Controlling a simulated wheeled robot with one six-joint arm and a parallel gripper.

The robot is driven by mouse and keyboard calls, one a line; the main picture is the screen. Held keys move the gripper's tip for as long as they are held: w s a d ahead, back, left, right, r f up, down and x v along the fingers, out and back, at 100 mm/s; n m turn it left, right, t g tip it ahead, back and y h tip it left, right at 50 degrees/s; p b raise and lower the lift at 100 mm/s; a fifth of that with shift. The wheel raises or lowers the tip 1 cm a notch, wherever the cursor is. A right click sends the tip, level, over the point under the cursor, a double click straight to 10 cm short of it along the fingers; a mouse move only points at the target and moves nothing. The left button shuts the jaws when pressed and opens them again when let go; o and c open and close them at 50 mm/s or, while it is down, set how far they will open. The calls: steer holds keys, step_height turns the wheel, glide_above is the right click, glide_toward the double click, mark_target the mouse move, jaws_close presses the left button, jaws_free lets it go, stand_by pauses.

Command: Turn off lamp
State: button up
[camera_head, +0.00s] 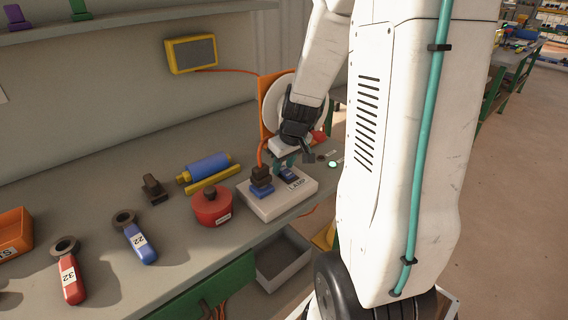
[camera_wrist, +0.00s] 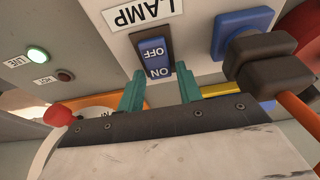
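The lamp switch (camera_wrist: 154,53) is a blue and black rocker marked OFF and ON, beside a white LAMP label (camera_wrist: 140,12). In the head view the switch (camera_head: 287,174) sits on a pale control box (camera_head: 266,208) at the bench's front edge. My gripper (camera_wrist: 160,74) has its two teal fingers apart, with the ON end of the rocker showing between the fingertips in the wrist view. I cannot tell whether they touch it. In the head view my gripper (camera_head: 284,162) is just above the box. A yellow-framed grey panel (camera_head: 191,54) on the wall shows no clear glow.
A blue plug with a dark block (camera_wrist: 260,55) sits beside the switch. A lit green light (camera_wrist: 37,53) is on the other side. A red round container (camera_head: 210,207), a blue cylinder (camera_head: 208,167) and ring-ended tools (camera_head: 135,238) lie on the bench.

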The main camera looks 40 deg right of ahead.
mark_target(289, 174)
steer(key=shift+o, duration=0.6)
steer(key=shift+r, duration=0.1)
steer(key=shift+s+r, duration=0.1)
steer(key=shift+r, duration=0.2)
steer(key=v, duration=0.7)
